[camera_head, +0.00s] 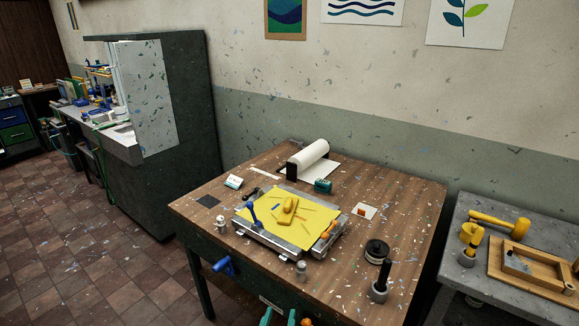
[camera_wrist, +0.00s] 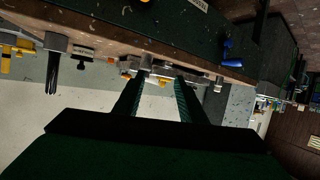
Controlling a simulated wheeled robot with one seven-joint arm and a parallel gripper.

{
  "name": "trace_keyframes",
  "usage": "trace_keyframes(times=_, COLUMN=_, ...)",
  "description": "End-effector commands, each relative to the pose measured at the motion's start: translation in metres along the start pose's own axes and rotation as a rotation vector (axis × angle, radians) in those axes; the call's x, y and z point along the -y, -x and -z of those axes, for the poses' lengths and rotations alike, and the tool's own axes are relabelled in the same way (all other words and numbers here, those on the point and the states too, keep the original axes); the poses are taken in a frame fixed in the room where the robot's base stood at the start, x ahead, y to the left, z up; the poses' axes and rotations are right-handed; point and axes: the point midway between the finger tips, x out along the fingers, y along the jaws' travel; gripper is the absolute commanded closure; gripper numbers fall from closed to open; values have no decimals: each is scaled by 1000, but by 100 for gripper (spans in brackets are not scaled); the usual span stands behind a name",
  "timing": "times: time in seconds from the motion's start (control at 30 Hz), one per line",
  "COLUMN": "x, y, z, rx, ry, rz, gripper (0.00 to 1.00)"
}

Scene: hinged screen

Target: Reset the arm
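My gripper (camera_wrist: 160,84) shows in the wrist view with its two dark green fingers apart and nothing held between them. The wrist view is upside down, and the fingers point toward the front side of the wooden workbench. In the head view, two teal tips at the bottom edge look like the fingers of my gripper (camera_head: 279,318), in front of the workbench (camera_head: 400,205). The rest of my arm is out of the head view. The metal hinged screen (camera_head: 268,239) with a yellow surface lies on the bench, apart from my gripper.
A yellow block (camera_head: 288,208) rests on the screen. A paper roll (camera_head: 308,155), a teal jar (camera_head: 323,186), a black spool (camera_head: 377,250) and small canisters stand around it. A blue clamp (camera_head: 224,266) sticks out at the bench front. A grey side table (camera_head: 497,295) is at right; floor is clear at left.

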Motion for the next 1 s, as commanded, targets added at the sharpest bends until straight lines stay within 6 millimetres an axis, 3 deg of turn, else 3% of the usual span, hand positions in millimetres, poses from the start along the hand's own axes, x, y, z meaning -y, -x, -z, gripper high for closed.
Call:
trace_keyframes(times=0.1, x=-4, y=11, z=-36, rx=1, ry=24, rz=27, gripper=63)
trace_keyframes(times=0.5, x=-17, y=72, z=-127, rx=-36, ry=57, rz=112, gripper=63)
trace_keyframes(times=0.8, x=-28, y=141, z=-175, rx=-65, ry=45, rz=155, gripper=63)
trace_keyframes(times=1.0, x=-40, y=193, z=-193, rx=-89, ry=24, rz=160, gripper=63)
